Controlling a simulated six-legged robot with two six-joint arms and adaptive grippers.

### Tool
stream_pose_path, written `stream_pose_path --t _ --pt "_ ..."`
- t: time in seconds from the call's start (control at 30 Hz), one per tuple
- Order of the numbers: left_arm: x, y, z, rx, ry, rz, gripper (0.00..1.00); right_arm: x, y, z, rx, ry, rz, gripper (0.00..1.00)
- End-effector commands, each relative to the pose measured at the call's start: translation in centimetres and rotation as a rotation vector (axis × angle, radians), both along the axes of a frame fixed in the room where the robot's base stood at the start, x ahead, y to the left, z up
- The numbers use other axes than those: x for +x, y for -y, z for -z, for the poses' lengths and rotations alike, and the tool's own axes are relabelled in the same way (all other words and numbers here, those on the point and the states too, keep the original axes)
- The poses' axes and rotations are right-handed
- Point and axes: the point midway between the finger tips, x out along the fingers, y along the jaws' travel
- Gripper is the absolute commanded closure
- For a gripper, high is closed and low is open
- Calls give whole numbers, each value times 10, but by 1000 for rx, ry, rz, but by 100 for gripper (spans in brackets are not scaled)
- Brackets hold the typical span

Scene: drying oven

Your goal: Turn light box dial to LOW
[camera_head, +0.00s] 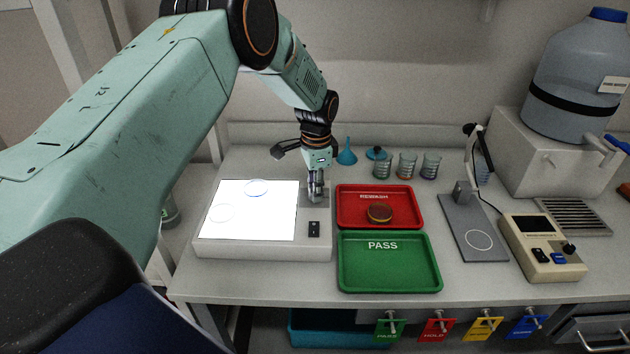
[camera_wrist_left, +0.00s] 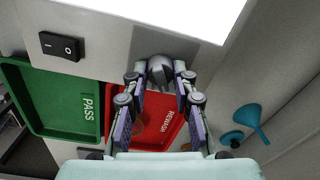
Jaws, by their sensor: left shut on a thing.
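The light box (camera_head: 262,250) stands on the bench with its panel lit bright white. Its grey dial (camera_wrist_left: 160,70) shows in the left wrist view, between my fingertips. My left gripper (camera_head: 316,196) comes down over the box's right side, and its fingers are shut on the dial. In the head view the gripper hides most of the dial. The dial's markings and pointer are too small or hidden to read. A black rocker switch (camera_head: 314,229) sits on the box near its front right corner; it also shows in the left wrist view (camera_wrist_left: 61,46). My right gripper is not in view.
Two clear round dishes (camera_head: 257,187) lie on the lit panel. Right of the box are a red REWASH tray (camera_head: 345,222) holding an amber dish (camera_head: 380,213) and a green PASS tray (camera_head: 390,271). A blue funnel (camera_head: 347,156) and several beakers (camera_head: 407,167) stand behind.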

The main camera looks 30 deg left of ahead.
Motion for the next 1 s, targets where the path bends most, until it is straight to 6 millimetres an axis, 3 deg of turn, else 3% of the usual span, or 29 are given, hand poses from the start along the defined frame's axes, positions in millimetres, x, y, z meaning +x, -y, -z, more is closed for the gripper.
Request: stream_pose_path --t 0.4,1.0 --pt "3 -1 -4 2 6 -395 100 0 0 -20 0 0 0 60" --pt "6 -2 -4 -1 9 -886 100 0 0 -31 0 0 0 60"
